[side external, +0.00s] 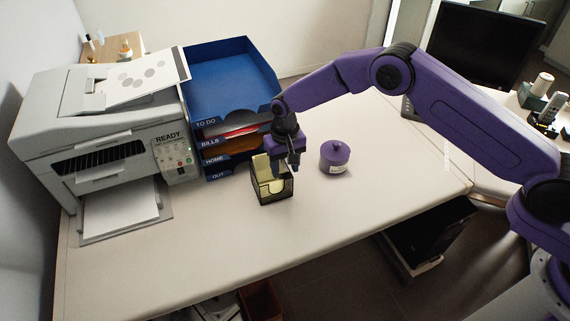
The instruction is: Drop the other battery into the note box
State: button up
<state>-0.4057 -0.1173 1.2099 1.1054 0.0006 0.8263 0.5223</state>
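The note box (272,197) is a small dark holder with yellow notes (271,182) in it. It stands on the desk in front of the stacked trays. My gripper (292,167) points down over the right rear part of the note box. It overlaps the box in this view, so I cannot tell its exact height or whether it touches the box. Its fingers are small and dark, and whether they are open, shut or holding something is unclear. I cannot make out any battery.
A purple lidded jar (335,158) stands right of the note box. Blue stacked trays (232,75) with papers stand behind it, and a printer (110,125) is at left. A monitor (485,50) is at back right. The desk's front and right parts (360,205) are clear.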

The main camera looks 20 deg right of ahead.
jog(key=shift+r, duration=0.15)
notch_tip(320, 180, up, 12)
jog(key=shift+r, duration=0.15)
dwell(0.5)
jog(key=s+d+r+n, duration=0.3)
jog(key=s+d+r, duration=0.15)
jog(key=s, duration=0.45)
jog(key=s+d+r+n, duration=0.3)
jog(key=s+r, duration=0.3)
jog(key=s, duration=0.3)
jog(key=s+d+n, duration=0.6)
jog(key=s+d, duration=1.1)
jog(key=s, duration=0.4)
jog(key=shift+d+r+n, duration=0.15)
jog(key=shift+n, duration=0.15)
